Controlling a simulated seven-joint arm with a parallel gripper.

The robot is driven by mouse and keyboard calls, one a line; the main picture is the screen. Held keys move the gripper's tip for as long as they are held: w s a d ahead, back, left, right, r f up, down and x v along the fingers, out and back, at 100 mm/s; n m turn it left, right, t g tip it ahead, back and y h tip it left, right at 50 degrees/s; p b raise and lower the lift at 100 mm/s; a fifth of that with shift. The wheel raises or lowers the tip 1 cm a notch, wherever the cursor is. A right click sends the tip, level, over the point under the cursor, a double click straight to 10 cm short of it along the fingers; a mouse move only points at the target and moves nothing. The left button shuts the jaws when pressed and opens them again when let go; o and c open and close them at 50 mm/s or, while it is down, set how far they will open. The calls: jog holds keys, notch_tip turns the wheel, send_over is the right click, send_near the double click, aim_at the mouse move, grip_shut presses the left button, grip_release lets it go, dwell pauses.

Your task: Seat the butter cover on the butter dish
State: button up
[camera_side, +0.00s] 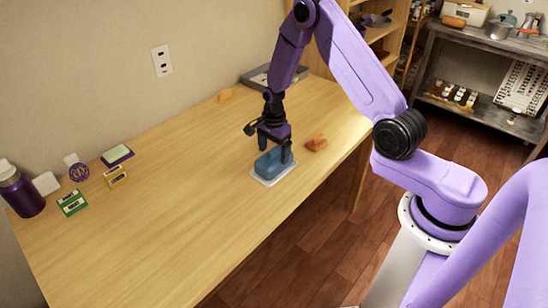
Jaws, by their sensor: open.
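The butter cover (269,165) is a blue block-shaped lid. It sits over the white butter dish (262,180), whose pale rim shows around its lower edge. At this size I cannot tell whether the cover lies flat and fully inside the rim. My gripper (275,153) points down over the cover, with one finger at its far left side and one at its right end. The fingers are open around the cover, and I cannot tell whether either touches it.
An orange-brown object (316,143) lies just right of the dish. A grey tray (258,80) and a tan object (225,96) are at the back. A purple bottle (22,190) and several small boxes stand far left. The table's (180,230) front left is clear.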

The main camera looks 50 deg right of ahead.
jog(key=shift+r, duration=0.15)
jog(key=shift+r, duration=2.35)
jog(key=shift+o, duration=0.2)
jog(key=shift+o, duration=0.8)
jog(key=shift+r, duration=0.1)
